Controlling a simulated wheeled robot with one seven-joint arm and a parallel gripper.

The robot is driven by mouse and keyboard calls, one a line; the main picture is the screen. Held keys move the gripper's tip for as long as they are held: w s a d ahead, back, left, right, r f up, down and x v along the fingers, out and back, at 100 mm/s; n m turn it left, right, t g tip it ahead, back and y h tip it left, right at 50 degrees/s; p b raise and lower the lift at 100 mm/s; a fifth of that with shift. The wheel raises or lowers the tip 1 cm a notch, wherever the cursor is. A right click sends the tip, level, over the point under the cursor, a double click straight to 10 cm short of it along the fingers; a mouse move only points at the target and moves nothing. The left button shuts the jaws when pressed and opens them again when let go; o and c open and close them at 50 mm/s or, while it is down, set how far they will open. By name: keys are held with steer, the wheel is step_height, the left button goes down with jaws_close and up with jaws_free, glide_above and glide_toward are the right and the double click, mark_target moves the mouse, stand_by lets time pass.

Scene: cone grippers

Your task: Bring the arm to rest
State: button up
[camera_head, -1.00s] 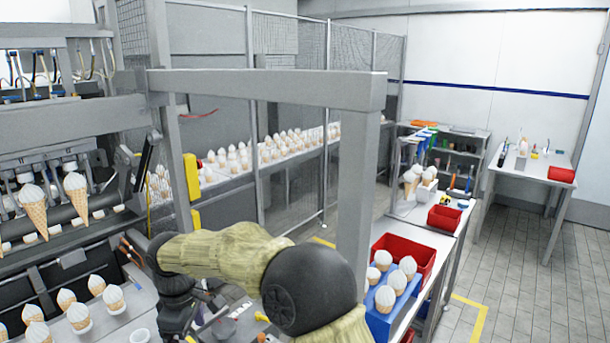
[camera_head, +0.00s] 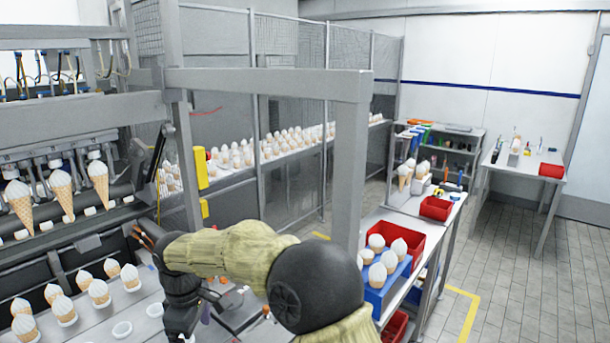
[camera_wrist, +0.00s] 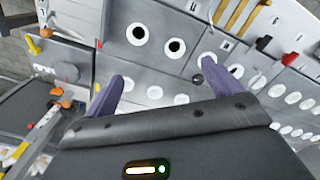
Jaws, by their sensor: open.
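My arm, in a yellowish fabric cover with a black joint, reaches across the lower middle of the head view. Its dark wrist hangs down over the work surface, and the fingertips are hard to make out there. In the wrist view my gripper (camera_wrist: 165,88) shows two purple fingers spread wide apart. Nothing is between them. A grey panel with round holes and white rings (camera_wrist: 155,92) lies beyond the fingers. I cannot tell how far it is from the fingertips.
Several ice cream cones (camera_head: 98,291) stand in the tray at lower left, and more hang in the machine (camera_head: 62,190) above. A grey frame post (camera_head: 349,170) rises close behind my arm. A blue cone holder (camera_head: 388,287) and red bin (camera_head: 410,240) stand right. Floor at right is clear.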

steer(key=d+f+m+t, duration=0.15)
steer(key=d+m, duration=0.75)
steer(key=d, duration=1.4)
steer(key=s+d+f+m, duration=0.3)
steer(key=s+d+m, duration=0.5)
steer(key=s+d, duration=0.3)
steer(key=d+t, duration=0.1)
steer(key=d, duration=0.3)
